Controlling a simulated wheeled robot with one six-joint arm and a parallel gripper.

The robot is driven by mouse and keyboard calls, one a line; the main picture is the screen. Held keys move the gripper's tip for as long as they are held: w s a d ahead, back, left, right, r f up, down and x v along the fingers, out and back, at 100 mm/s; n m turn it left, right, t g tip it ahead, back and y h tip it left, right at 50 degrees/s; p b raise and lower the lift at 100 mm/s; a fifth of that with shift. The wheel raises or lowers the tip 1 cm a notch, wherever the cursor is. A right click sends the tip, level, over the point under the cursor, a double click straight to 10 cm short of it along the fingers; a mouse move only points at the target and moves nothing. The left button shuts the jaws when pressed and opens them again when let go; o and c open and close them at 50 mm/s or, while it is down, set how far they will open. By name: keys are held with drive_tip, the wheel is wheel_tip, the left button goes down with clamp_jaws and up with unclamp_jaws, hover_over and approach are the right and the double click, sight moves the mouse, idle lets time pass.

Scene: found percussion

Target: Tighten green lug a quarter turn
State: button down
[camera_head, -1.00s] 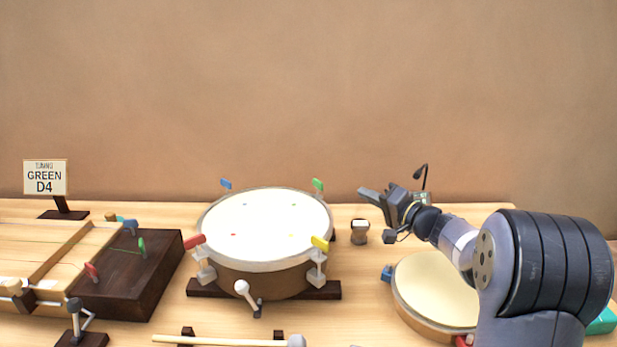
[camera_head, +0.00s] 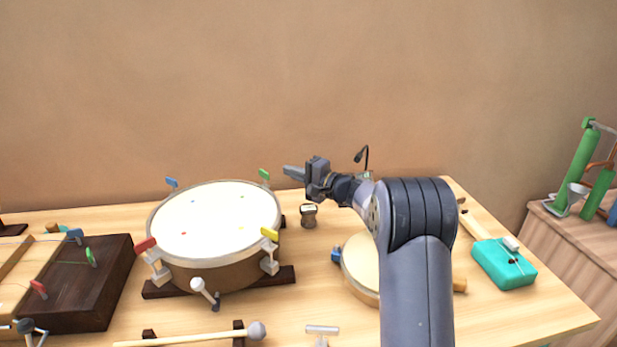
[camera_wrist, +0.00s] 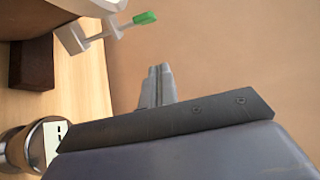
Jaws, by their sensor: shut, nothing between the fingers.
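The green lug (camera_head: 264,174) stands at the back right rim of the large white-headed drum (camera_head: 213,222). In the wrist view the green lug (camera_wrist: 145,17) is the green tip of a grey rod by the drum's side, near the top. My gripper (camera_head: 288,172) is to the right of the green lug in the head view, with a gap between them. Its fingertips (camera_wrist: 160,70) are together and empty, pointing toward the lug's side. Red, blue and yellow lugs and a white-knobbed one also ring the drum.
A small dark canister (camera_head: 308,217) with a pale top stands below my gripper. A smaller drum (camera_head: 357,262) lies behind my arm. A mallet (camera_head: 200,337) lies in front, a dark box (camera_head: 85,290) at left, and a teal block (camera_head: 503,264) at right.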

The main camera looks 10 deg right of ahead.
sight(265, 175)
drive_tip(key=shift+s+a, duration=0.3)
drive_tip(key=shift+a, duration=0.3)
drive_tip(key=shift+s+a, duration=0.3)
drive_tip(key=shift+a, duration=0.35)
drive_tip(key=shift+s+a, duration=0.3)
drive_tip(key=shift+a, duration=0.3)
drive_tip(key=shift+s+a+f+b, duration=0.25)
drive_tip(key=shift+s+b, duration=0.25)
drive_tip(key=shift+b, duration=2.1)
drive_tip(key=a+b, duration=0.1)
drive_tip(key=b, duration=0.2)
drive_tip(key=s+b, duration=0.1)
drive_tip(key=b, duration=0.2)
drive_tip(key=shift+s+a+r, duration=0.1)
drive_tip(key=shift+a+r, duration=0.05)
drive_tip(key=shift+a, duration=0.2)
drive_tip(key=shift+a+r+b, duration=0.15)
drive_tip(key=shift+b, duration=0.25)
drive_tip(key=shift+s, duration=0.1)
